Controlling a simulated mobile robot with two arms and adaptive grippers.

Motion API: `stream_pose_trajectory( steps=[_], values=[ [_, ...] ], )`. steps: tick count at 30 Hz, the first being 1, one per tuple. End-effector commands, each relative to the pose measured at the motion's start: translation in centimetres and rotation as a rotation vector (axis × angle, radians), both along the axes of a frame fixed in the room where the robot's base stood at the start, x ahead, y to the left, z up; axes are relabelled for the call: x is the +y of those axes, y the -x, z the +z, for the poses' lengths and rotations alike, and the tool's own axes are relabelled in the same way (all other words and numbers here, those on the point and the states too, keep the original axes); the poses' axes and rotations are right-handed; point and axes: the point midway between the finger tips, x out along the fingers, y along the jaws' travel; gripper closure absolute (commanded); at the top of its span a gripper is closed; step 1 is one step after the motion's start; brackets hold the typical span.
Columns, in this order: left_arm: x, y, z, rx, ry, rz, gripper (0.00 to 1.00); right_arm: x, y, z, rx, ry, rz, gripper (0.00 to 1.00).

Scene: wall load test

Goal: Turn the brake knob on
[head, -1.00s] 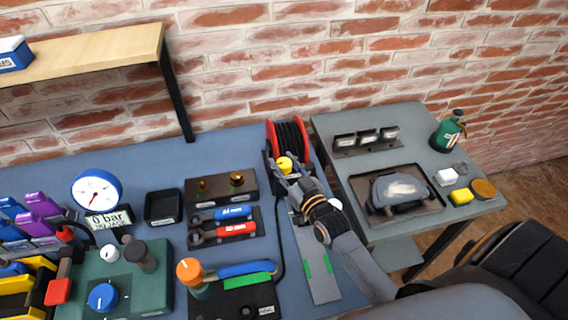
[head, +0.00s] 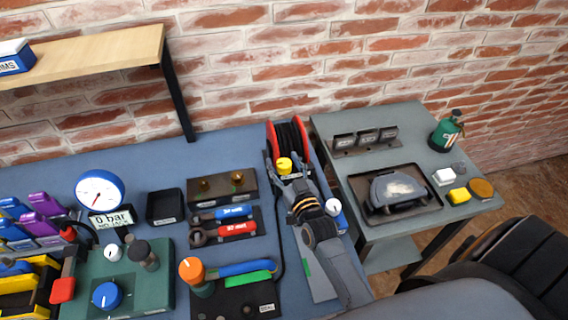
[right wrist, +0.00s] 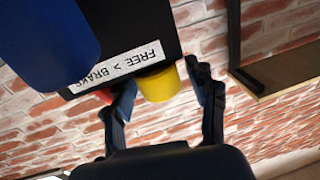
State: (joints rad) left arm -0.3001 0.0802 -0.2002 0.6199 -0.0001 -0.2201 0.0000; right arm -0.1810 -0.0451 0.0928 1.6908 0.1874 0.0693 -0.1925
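The brake knob (head: 284,165) is a small yellow knob on the front of the red-rimmed reel (head: 303,130) with black hose or cable. My right gripper (head: 285,163) is at the reel's front, with a finger to each side of the knob. In the right wrist view the knob (right wrist: 160,84) shows near the fingertips, below a "FREE > BRAKE" label (right wrist: 117,66) that reads upside down. My right gripper (right wrist: 160,90) is open there, with a gap between the knob and the right finger. Contact with the left finger is unclear. My left gripper is not in view.
Left of the reel are a dark block with brass fittings (head: 222,187), blue and red tools (head: 232,229) and an orange knob (head: 192,270). A gauge (head: 99,190) stands further left. A side table (head: 432,222) with a tray is on the right.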

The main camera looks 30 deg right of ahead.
Motion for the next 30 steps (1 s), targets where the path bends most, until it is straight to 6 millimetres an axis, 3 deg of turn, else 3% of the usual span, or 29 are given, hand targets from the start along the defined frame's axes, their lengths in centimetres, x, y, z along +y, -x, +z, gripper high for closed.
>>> stream_pose_trajectory(
  steps=[11,24,30],
  values=[
    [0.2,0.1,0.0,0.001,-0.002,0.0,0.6,0.1,0.7,-0.2,0.005,-0.001,0.001,0.39],
    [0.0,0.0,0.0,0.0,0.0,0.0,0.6,1.0,9.1,-0.2,0.005,-0.001,0.001,0.39],
    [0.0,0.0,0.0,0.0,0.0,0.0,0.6,1.3,11.5,-0.2,0.003,0.001,0.001,0.39]
  ],
)
